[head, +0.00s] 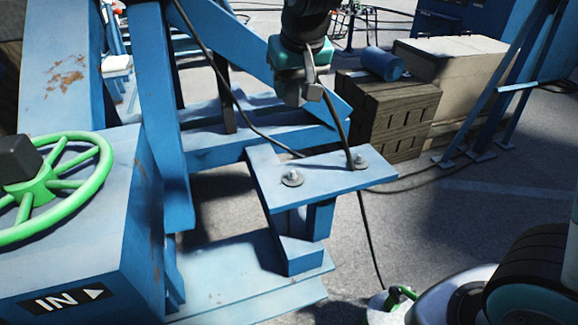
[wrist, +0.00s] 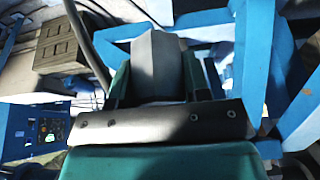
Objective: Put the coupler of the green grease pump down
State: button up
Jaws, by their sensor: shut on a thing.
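My gripper (head: 302,88) is at the upper middle of the head view, above and behind the blue bracket plate. It is shut on the coupler (head: 314,90), a small grey metal piece with a dark hose (head: 338,118) trailing from it. The hose passes in front of the plate and hangs down to the green grease pump (head: 398,296), which shows only in part at the bottom edge. In the wrist view a grey block-like piece (wrist: 158,62) stands between dark green finger parts; its far end is unclear.
The blue bracket plate (head: 325,181) carries two bolt-like fittings, left (head: 292,178) and right (head: 361,162). A blue frame and a green handwheel (head: 62,186) stand left. Wooden crates (head: 386,112) and a blue cylinder (head: 381,63) are behind right. Open floor (head: 440,220) lies right.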

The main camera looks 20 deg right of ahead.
jog(key=shift+w+a, duration=0.1)
jog(key=shift+w, duration=0.2)
jog(key=shift+w+f, duration=0.1)
jog(key=shift+f, duration=0.3)
send_over(292, 172)
jog(key=f, duration=0.9)
jog(key=w+f, duration=0.1)
jog(key=f, duration=0.4)
jog(key=shift+d+f, duration=0.2)
jog(key=shift+f, duration=2.4)
jog(key=shift+f, duration=0.1)
jog(key=o, duration=1)
